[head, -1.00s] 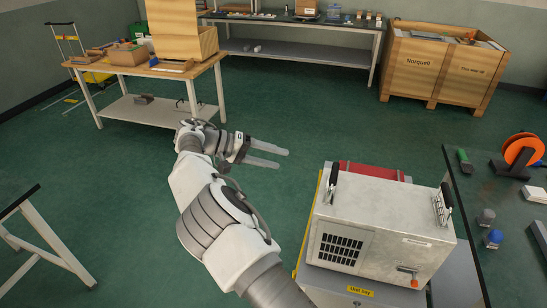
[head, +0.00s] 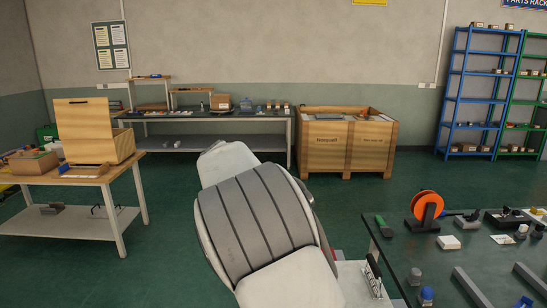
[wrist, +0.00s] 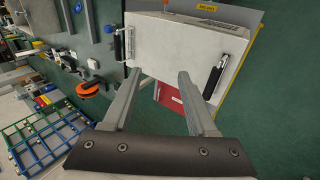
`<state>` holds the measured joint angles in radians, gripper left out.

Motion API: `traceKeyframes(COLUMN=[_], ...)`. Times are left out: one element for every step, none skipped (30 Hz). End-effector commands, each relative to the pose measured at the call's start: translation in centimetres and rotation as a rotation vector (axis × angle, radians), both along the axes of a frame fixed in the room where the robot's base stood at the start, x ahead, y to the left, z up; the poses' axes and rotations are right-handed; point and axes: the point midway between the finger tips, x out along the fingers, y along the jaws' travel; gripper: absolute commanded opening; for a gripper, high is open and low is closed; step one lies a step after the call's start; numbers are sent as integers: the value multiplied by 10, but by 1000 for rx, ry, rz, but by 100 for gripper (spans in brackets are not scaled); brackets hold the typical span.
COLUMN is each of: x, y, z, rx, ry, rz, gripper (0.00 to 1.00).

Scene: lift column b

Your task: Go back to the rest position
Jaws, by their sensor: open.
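My gripper (wrist: 152,102) shows in the wrist view with its two grey fingers spread apart and nothing between them. Beyond the fingertips is a light metal box (wrist: 180,50) with black handles; the gripper appears apart from it. In the head view my arm is folded up close to the camera and fills the lower middle. It hides most of the metal box, of which a corner with a handle (head: 373,277) shows. My gripper is out of sight in the head view.
A dark table (head: 440,262) with an orange reel (head: 426,208) stands at the right. A wooden-topped table (head: 122,172) with boxes is at the left. A wooden crate (head: 346,143), a long bench (head: 165,117) and blue shelving (head: 456,95) stand at the back. Green floor between is clear.

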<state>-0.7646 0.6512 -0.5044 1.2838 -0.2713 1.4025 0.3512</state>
Motion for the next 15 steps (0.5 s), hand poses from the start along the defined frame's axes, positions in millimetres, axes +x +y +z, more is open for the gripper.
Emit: traceKeyframes(x=[-7,-11,-17,-22,-26,-33,-38,-43,-51,-57,-63,-71,-77,-83,-92], y=[-15,-21,-30,-36,-41,-49,-54,-59,-65,-70,-74,-80,-83,-87,-92], z=[10,14,19,23,26,31,35,38,43,46,50,54,57,61,65], rx=[47,71,103,126,150,181,204,225,254,276,297,322,342,360,384], ry=[4,5,6,7,6,4,2,0,-4,-8,-13,-20,-27,-33,-42], rz=[-14,-15,-21,-24,-25,-29,-29,-30,-30,-31,-29,-29,-27,-24,-24], gripper=[58,58,58,58,58,58,58,58,58,58,58,58,58,58,58])
